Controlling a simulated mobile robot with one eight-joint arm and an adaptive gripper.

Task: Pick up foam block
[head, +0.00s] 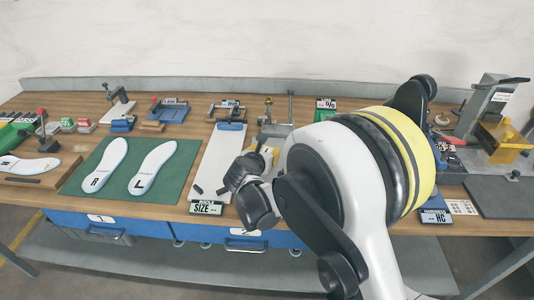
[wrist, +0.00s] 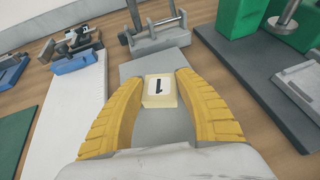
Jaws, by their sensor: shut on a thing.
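The foam block (wrist: 160,85) is a small cream block with a black "1" on its face. It shows in the wrist view between the tips of my two yellow fingers. My gripper (wrist: 161,98) is shut on it, with one finger on either side. A grey fixture plate (wrist: 154,66) lies behind and below the block; I cannot tell whether the block touches it. In the head view my own arm covers most of the gripper, and the block cannot be made out for sure.
A grey clamp (wrist: 158,36) stands just behind the block. A white board (head: 220,158) lies left of it, and a green mat (head: 163,190) with two insoles farther left. Green and dark fixtures (wrist: 262,70) stand to the right in the wrist view.

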